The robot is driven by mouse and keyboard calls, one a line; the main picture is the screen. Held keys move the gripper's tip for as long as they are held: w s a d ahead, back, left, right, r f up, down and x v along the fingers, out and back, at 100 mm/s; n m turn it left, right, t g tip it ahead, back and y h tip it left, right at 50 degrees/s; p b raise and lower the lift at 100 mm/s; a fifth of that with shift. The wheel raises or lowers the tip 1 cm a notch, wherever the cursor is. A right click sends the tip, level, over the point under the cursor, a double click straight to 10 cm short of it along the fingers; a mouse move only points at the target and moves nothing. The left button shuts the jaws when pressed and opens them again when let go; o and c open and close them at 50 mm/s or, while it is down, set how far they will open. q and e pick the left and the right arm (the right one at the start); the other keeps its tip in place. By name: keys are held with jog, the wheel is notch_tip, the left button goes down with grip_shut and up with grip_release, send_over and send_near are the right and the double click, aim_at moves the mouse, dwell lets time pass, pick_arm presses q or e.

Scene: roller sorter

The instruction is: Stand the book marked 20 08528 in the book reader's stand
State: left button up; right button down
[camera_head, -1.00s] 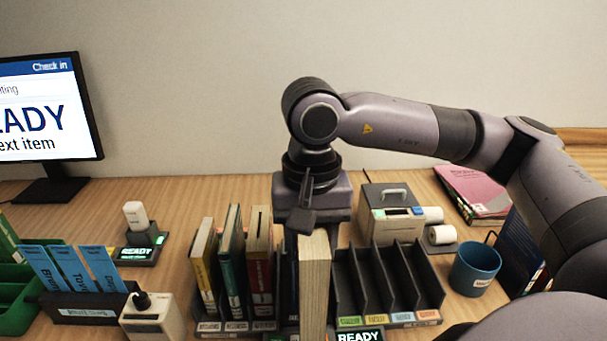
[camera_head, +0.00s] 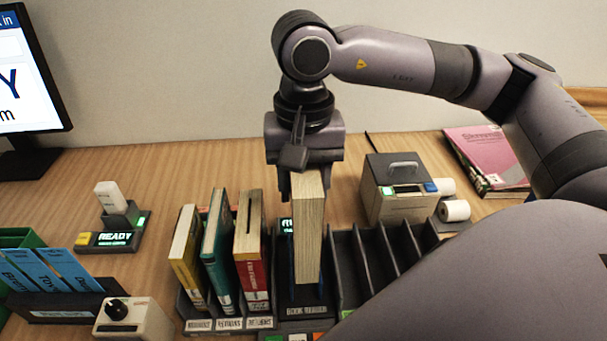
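A thick book (camera_head: 308,235) stands upright with its cream page edges toward me; its number does not show. My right gripper (camera_head: 301,178) comes down from above and is shut on the book's upper part; its fingers are partly hidden behind the book. The book reader (camera_head: 306,311), a dark stand labelled "BOOK READER", is directly below and around the book's lower end. I cannot tell whether the book touches the stand's floor. A small lit display (camera_head: 286,224) shows partly behind the book. My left gripper is not in view.
Yellow (camera_head: 186,262), teal (camera_head: 217,255) and red (camera_head: 251,260) books stand in labelled slots just left of the reader. Empty dark dividers (camera_head: 372,262) are close on the right. A grey printer box (camera_head: 395,190) stands behind them. My own arm covers the lower right.

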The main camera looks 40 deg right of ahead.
notch_tip(320, 180, down, 7)
jog(key=b, duration=0.5)
jog(key=shift+r, duration=0.15)
jog(key=shift+f+b, duration=0.4)
jog(key=shift+b, duration=0.3)
jog(key=shift+f+b, duration=0.5)
jog(key=shift+b, duration=0.05)
jog(key=shift+f+b, duration=0.65)
jog(key=shift+b, duration=0.1)
jog(key=shift+c, duration=2.4)
grip_release()
